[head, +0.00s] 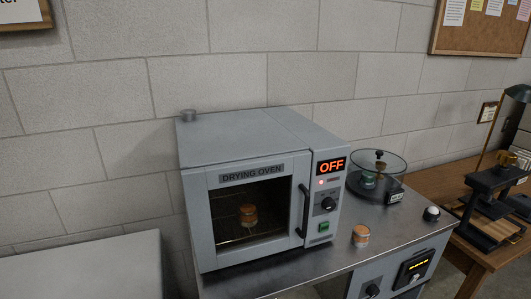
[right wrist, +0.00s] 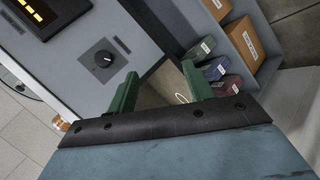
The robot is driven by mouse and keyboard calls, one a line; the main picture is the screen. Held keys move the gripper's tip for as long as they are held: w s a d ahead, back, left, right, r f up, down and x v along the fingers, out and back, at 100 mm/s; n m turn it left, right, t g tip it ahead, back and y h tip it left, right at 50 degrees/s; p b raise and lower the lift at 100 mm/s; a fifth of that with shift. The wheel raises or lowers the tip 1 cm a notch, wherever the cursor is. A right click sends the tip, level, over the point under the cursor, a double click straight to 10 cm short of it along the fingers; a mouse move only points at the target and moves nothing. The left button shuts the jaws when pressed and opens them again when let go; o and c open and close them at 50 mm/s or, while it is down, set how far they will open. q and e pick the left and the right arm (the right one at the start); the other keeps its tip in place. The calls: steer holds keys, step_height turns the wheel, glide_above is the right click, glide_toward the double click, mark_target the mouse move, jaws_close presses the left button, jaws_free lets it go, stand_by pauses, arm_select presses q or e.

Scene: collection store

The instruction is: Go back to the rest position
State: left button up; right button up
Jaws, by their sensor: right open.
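My right gripper (right wrist: 159,70) shows in the right wrist view with its two green fingers apart and nothing between them. It hangs in front of a grey panel with a black knob (right wrist: 103,58). Neither gripper shows in the head view, and my left gripper is in no view. The drying oven (head: 245,190) stands on the metal bench with its door shut and its display reading OFF. A jar with an orange-brown lid (head: 248,214) is inside, behind the door glass.
A small jar (head: 361,236) stands on the bench right of the oven. A round glass-covered device (head: 377,168) is behind it. A wooden table (head: 462,208) with a dark stand is at the right. Boxes (right wrist: 256,42) sit in a grey compartment in the right wrist view.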

steer(key=s+f+m+g, duration=0.4)
steer(key=s+f+m, duration=0.2)
steer(key=s+f, duration=0.95)
steer(key=s+a+f+m+g, duration=0.2)
steer(key=s+a+f+m, duration=0.1)
steer(key=s, duration=0.8)
steer(key=s+a+f+m+g+b, duration=0.1)
steer(key=s+a+f+m+g, duration=0.1)
steer(key=s, duration=0.9)
step_height(320, 180, down, 2)
steer(key=shift+s+a+f+m+g+b, duration=0.2)
steer(key=shift+a+f+m+g+b, duration=0.15)
steer(key=shift+a+g, duration=0.45)
steer(key=shift+r, duration=0.1)
